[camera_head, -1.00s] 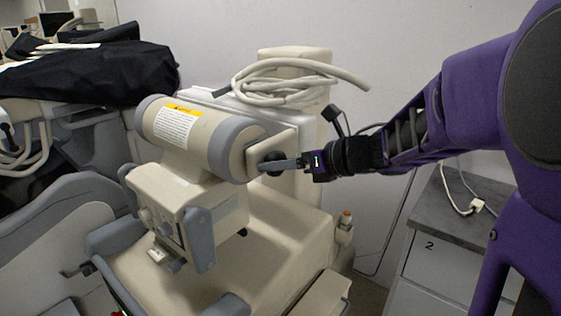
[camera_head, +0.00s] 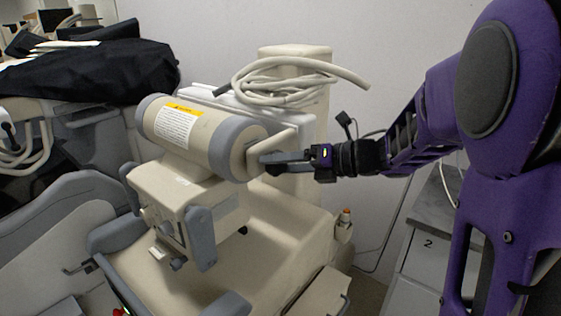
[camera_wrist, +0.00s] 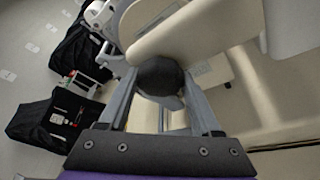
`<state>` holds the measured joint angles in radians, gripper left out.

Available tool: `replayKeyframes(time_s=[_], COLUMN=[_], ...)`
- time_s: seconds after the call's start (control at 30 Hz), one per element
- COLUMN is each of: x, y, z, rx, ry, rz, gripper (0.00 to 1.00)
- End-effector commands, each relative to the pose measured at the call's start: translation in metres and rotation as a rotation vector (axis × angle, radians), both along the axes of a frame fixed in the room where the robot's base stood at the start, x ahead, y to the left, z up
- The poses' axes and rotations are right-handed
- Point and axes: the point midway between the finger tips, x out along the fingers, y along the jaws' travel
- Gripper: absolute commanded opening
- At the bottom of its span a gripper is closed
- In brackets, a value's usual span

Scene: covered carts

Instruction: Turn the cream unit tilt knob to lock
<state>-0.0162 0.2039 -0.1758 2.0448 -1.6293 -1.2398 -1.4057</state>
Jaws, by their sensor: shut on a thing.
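The cream unit (camera_head: 205,140) has a thick horizontal cylinder with grey bands and a yellow-and-white label. Its dark round tilt knob (camera_head: 273,170) is at the right end of the cylinder, mostly hidden by my fingers in the head view. My gripper (camera_head: 268,160) reaches in from the right and is shut on the knob. In the wrist view the black knob (camera_wrist: 160,75) sits between my two grey fingers, beside a flat cream lever-like part (camera_wrist: 190,28). No lock marking is readable.
A coiled pale cable (camera_head: 290,82) lies on the unit's top behind the cylinder. A black-covered cart (camera_head: 95,75) stands at the left. A wall is close behind.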

Motion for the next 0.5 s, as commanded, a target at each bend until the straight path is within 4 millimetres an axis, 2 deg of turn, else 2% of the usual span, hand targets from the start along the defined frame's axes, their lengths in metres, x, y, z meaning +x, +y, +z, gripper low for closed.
replayKeyframes(time_s=[0.5], x=[0.0006], y=[-0.0003], z=[-0.0018], rx=[0.304], ry=[0.389], rz=[0.001], gripper=[0.1])
